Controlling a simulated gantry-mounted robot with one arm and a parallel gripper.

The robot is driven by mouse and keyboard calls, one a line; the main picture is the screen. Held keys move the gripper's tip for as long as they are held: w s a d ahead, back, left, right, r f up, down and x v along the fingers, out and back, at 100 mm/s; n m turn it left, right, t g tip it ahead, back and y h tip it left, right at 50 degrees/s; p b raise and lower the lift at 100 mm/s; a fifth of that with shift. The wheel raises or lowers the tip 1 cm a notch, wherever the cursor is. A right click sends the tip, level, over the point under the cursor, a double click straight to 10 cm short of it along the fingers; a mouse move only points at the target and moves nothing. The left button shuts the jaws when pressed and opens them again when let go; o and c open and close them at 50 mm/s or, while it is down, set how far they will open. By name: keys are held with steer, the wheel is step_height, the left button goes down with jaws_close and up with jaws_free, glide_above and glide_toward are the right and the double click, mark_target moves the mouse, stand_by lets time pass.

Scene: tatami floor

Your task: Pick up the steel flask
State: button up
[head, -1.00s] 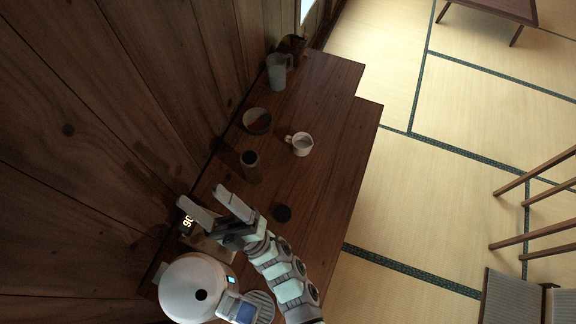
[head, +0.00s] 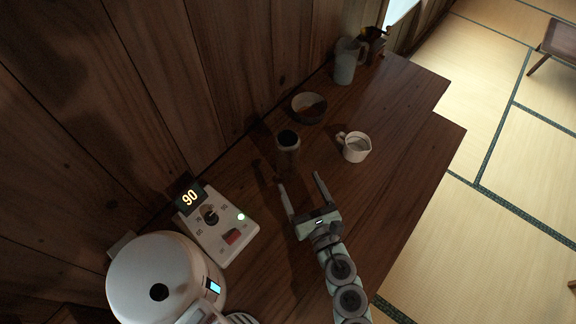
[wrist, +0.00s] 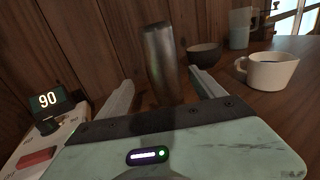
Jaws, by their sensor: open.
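The steel flask (head: 288,155) stands upright on the wooden counter, a grey cylinder with a dark top. It also shows in the wrist view (wrist: 161,65), straight ahead between my two fingers, with its lower end partly hidden. My gripper (head: 300,181) is open and empty. Its fingertips are just short of the flask on the near side, pointing toward it. In the wrist view the open fingers (wrist: 160,80) frame the flask from left and right.
A white cup (head: 355,148) with liquid stands right of the flask. A bowl (head: 308,107) and a grey pitcher (head: 348,62) stand behind. A control box (head: 218,228) with a "90" display (head: 189,196) and a white rounded appliance (head: 163,280) are at left. A wooden wall (head: 150,90) borders the counter.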

mark_target(292, 164)
steer(key=x, duration=0.5)
steer(key=shift+w+r+p, duration=0.15)
steer(key=shift+w+p, duration=0.1)
steer(key=shift+p, duration=0.1)
steer(key=shift+x, duration=2.65)
steer(key=shift+d+f, duration=0.25)
jaws_close()
